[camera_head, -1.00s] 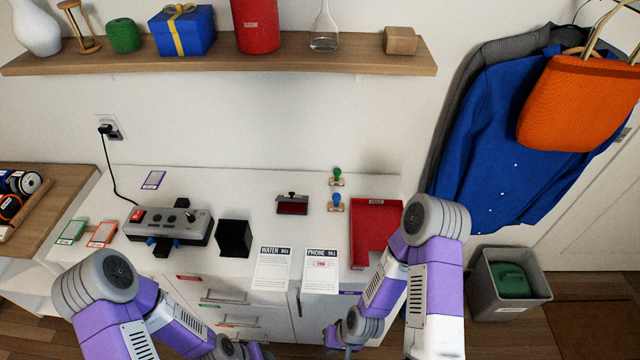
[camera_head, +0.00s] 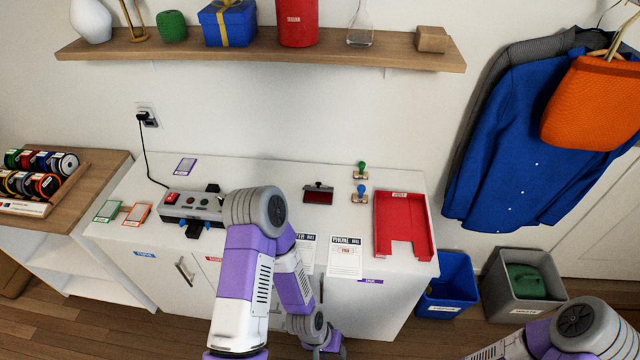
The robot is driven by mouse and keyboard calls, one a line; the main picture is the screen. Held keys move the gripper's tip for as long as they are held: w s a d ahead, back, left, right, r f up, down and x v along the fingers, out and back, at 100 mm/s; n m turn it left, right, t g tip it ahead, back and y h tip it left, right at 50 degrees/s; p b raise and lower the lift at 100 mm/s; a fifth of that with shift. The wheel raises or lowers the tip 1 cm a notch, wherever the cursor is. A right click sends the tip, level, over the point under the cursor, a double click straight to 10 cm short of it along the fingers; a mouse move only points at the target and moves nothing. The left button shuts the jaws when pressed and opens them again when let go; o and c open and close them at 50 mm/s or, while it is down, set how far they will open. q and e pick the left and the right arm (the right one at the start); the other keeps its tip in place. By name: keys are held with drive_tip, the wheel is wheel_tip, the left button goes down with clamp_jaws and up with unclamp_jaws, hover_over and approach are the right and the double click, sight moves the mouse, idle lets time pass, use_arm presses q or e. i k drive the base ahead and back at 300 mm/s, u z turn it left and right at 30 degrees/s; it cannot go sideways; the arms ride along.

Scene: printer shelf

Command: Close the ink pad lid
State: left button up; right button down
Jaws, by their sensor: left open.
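The ink pad (camera_head: 319,197) sits on the white cabinet top, right of the middle arm. Its dark red pad face shows, and its dark lid (camera_head: 318,186) stands raised along the back edge. My left gripper (camera_head: 328,350) is low at the bottom of the picture, in front of the cabinet and below its top, well apart from the ink pad. It is open, only partly seen and small. My right arm shows only at the lower right corner; its gripper is out of view.
A green stamp (camera_head: 360,172) and a blue stamp (camera_head: 360,194) stand right of the pad, near a red tray (camera_head: 387,248). Two bills lie in front; the phone bill (camera_head: 345,258) is clear. My left arm partly covers the switch box (camera_head: 178,206). A shelf (camera_head: 200,47) hangs above.

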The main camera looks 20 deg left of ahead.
sight(318, 187)
drive_tip(key=k, duration=0.25)
drive_tip(key=u, duration=1)
